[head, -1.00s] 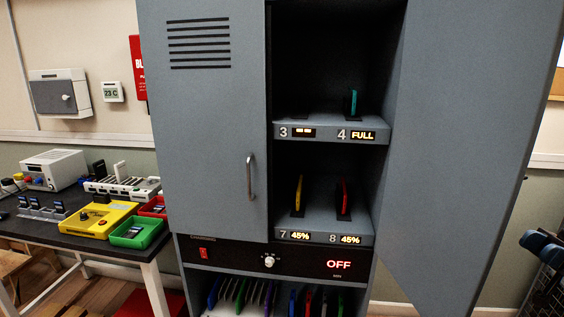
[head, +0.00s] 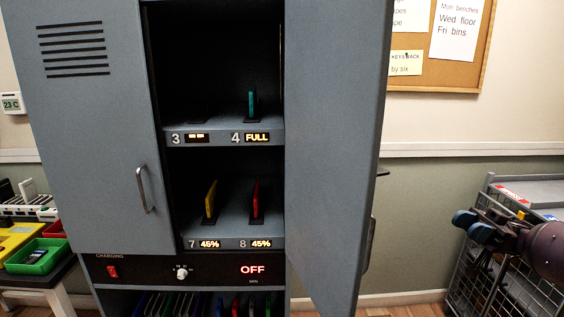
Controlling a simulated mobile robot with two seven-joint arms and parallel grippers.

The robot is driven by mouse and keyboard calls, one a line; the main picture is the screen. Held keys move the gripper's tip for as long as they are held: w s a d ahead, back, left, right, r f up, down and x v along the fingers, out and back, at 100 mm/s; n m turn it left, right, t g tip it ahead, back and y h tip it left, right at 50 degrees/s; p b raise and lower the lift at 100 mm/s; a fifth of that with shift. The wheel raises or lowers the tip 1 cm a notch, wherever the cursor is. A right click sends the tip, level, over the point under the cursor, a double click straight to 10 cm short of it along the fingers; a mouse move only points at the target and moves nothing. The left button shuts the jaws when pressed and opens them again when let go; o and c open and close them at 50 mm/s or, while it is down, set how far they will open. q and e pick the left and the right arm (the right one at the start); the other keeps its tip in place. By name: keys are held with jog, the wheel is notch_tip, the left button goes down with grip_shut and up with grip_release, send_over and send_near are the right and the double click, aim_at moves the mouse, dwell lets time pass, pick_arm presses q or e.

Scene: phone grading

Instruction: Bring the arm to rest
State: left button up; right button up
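My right gripper (head: 472,227) is at the right of the head view, with two teal fingertips that show apart and nothing seen between them. It is well clear of the grey charging cabinet, in front of a wire crate. My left gripper is out of view. In the cabinet, a teal phone (head: 252,103) stands in bay 4, marked FULL. A yellow phone (head: 210,200) stands in bay 7 and a red phone (head: 256,199) in bay 8, both marked 45%. Bay 3 shows no phone.
The cabinet's right door (head: 333,150) stands open, between the bays and my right gripper. The left door (head: 95,140) is shut. The charging panel (head: 215,271) reads OFF. A wire crate (head: 487,270) stands at the right. A green tray (head: 38,256) is on the table at left.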

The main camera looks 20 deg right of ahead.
jog(key=w+a+f+m+t+h, duration=0.3)
jog(key=w+a+f+t+h, duration=0.35)
jog(key=w+t, duration=0.35)
jog(key=a+f+m+t+h, duration=0.2)
jog(key=a+f+h, duration=0.25)
jog(key=f, duration=0.25)
jog(key=s+a+f+m+h, duration=0.3)
jog(key=s+a+f+h, duration=0.3)
jog(key=f, duration=0.4)
jog(key=s+a+f+m+g+h+p, duration=0.1)
jog(key=s+a+f+m, duration=0.3)
jog(key=s, duration=0.7)
jog(key=s+a+f+m+g+h, duration=0.2)
jog(key=s+a+f+m+h, duration=0.2)
jog(key=s, duration=0.7)
jog(key=shift+s+a+f+p, duration=0.25)
jog(key=shift+a+f+p, duration=0.15)
jog(key=shift+a+f, duration=0.6)
jog(key=shift+r, duration=0.1)
